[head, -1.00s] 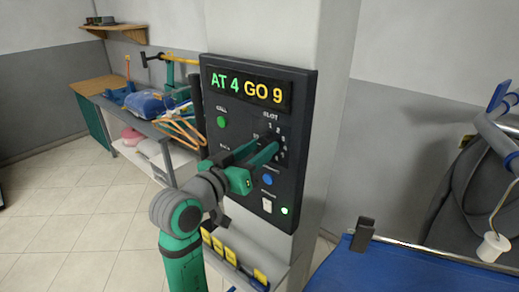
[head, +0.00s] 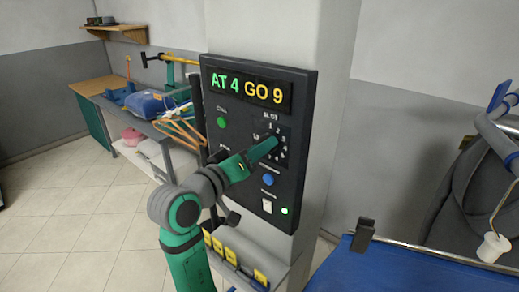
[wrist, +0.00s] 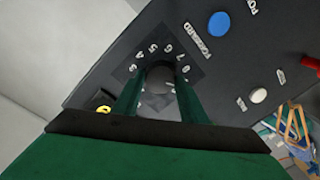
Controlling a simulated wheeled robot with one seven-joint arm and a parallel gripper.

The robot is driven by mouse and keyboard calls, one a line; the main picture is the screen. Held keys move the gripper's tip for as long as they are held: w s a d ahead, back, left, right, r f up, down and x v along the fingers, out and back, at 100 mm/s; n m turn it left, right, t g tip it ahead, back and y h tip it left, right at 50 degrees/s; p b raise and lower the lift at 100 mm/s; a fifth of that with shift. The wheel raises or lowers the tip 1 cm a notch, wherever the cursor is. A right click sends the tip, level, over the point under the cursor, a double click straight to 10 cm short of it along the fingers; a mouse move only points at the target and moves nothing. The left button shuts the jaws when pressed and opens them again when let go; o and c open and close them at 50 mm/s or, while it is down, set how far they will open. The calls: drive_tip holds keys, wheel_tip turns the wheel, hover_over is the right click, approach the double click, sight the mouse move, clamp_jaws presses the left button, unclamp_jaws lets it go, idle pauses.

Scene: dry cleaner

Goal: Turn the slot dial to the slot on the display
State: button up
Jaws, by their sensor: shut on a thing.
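The black control panel (head: 300,90) on the pillar carries a display (head: 246,90) reading "AT 4 GO 9". My gripper (head: 270,147) is at the slot dial on the panel's right side, and its fingers hide most of the dial in the head view. In the wrist view the round dark dial (wrist: 160,78) sits between the two green fingers of my gripper (wrist: 159,92), which is shut on it. Numbers curve around the dial, with 5, 6, 7 and 8 among them. The dial's pointer is hidden or too dark to read.
A green button (head: 221,122), a blue button (head: 268,180) and a white switch (head: 267,206) are close to my gripper. Yellow tags (head: 230,252) sit on a ledge below. A blue surface (head: 400,270) lies at right; hangers (head: 180,133) are at left.

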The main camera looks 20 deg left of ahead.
idle(0.3)
drive_tip(key=o, duration=1.1)
drive_tip(key=shift+c, duration=0.2)
drive_tip(key=v, duration=1.1)
drive_tip(key=shift+d, duration=0.1)
